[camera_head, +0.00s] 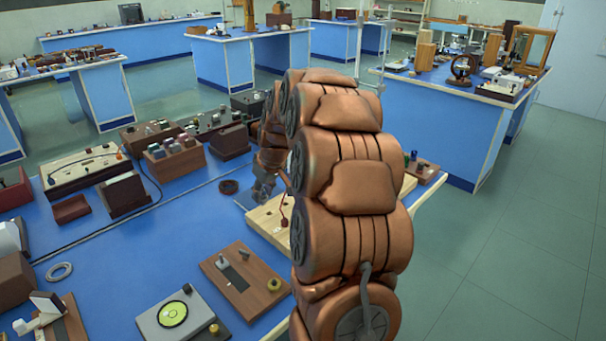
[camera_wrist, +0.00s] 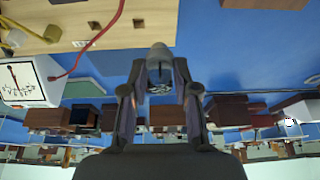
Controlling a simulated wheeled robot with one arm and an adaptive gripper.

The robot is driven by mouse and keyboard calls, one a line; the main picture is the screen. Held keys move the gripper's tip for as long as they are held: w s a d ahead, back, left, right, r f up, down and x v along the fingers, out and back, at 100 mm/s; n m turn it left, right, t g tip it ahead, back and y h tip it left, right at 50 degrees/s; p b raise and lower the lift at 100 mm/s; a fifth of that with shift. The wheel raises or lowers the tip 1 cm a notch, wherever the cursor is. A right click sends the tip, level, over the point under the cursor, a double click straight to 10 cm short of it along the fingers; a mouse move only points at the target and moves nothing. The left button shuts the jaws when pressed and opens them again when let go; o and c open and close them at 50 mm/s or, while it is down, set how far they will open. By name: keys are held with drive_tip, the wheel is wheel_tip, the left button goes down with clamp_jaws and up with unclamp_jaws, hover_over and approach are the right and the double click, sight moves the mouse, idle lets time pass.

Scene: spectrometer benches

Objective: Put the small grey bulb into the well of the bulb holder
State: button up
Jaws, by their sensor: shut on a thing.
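My gripper (camera_wrist: 158,82) is shut on the small grey bulb (camera_wrist: 159,54), whose rounded end sticks out beyond the fingertips in the wrist view. A pale wooden board (camera_wrist: 100,12), which looks like the bulb holder, lies at the upper left there, with small dark square openings, one of them (camera_wrist: 138,23) close to the bulb. The bulb appears apart from the board. In the head view my gripper (camera_head: 263,188) is small and low beside the pale board (camera_head: 262,222), and my arm hides much of that board. I cannot make out the bulb there.
A red lead (camera_wrist: 104,34) runs over the board to a white dial meter (camera_wrist: 30,80). A brown wooden board (camera_head: 243,285) lies nearer. Several wooden boxes stand behind; blue bench surface is free at left.

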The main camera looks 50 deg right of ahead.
drive_tip(key=s+d+r+p, duration=0.1)
drive_tip(key=s+d, duration=0.5)
drive_tip(key=d, duration=0.4)
drive_tip(key=shift+w+a+f, duration=0.1)
drive_tip(key=shift+w+f, duration=0.05)
drive_tip(key=shift+f, duration=0.95)
drive_tip(key=shift+w+f, duration=0.1)
drive_tip(key=shift+f, duration=0.95)
drive_tip(key=shift+f+b, duration=0.5)
drive_tip(key=shift+f, duration=0.5)
drive_tip(key=o, duration=1)
